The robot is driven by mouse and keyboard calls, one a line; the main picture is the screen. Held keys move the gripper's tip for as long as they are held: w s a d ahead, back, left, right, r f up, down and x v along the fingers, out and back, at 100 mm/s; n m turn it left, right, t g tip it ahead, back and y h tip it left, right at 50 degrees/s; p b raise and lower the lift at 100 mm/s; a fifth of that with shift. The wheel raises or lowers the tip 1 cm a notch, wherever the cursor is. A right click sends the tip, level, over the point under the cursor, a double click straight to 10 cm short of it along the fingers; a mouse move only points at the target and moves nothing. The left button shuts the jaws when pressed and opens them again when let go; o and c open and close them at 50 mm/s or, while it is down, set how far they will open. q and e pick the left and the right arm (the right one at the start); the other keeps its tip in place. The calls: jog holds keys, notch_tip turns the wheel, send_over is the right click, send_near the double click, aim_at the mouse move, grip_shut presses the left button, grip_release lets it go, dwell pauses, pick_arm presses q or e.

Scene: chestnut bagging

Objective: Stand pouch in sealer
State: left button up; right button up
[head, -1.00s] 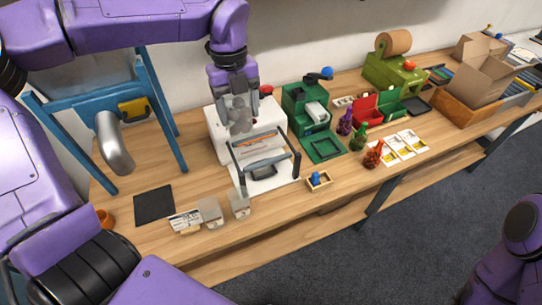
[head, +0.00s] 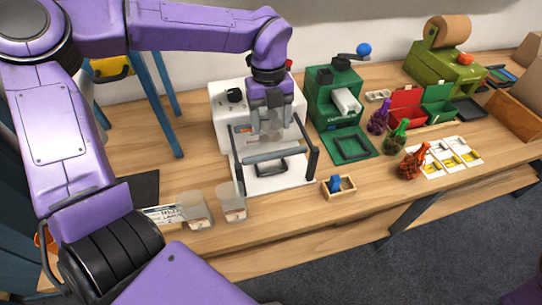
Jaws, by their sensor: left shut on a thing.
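The sealer (head: 224,128) is a white machine with a dark knob and a black-sided frame with a grey bar at its front. My left gripper (head: 270,128) hangs pointing down over the sealer, just behind the bar. It is shut on a greyish, see-through pouch (head: 270,138), which is small and mostly hidden by the fingers. I cannot tell whether the pouch touches the sealer. Two similar pale pouches, a left one (head: 195,211) and a right one (head: 231,203), stand at the table's front edge. My right gripper is out of view.
A green machine (head: 337,97) with a green tray (head: 352,147) stands right of the sealer. A small wooden box (head: 339,188) with a blue item sits near the front edge. Purple, green and red bagged items (head: 411,165) stand further right. A dark mat lies left.

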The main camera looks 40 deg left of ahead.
pick_arm(q)
notch_tip(320, 180, down, 10)
jog(key=shift+s+r+p, duration=0.15)
jog(key=shift+r+p, duration=0.1)
jog(key=shift+p, duration=0.3)
jog(key=shift+f, duration=0.1)
jog(key=o, duration=1.2)
jog(key=r, duration=0.8)
jog(key=w+a+r, duration=0.1)
jog(key=r, duration=0.3)
jog(key=shift+r, duration=0.1)
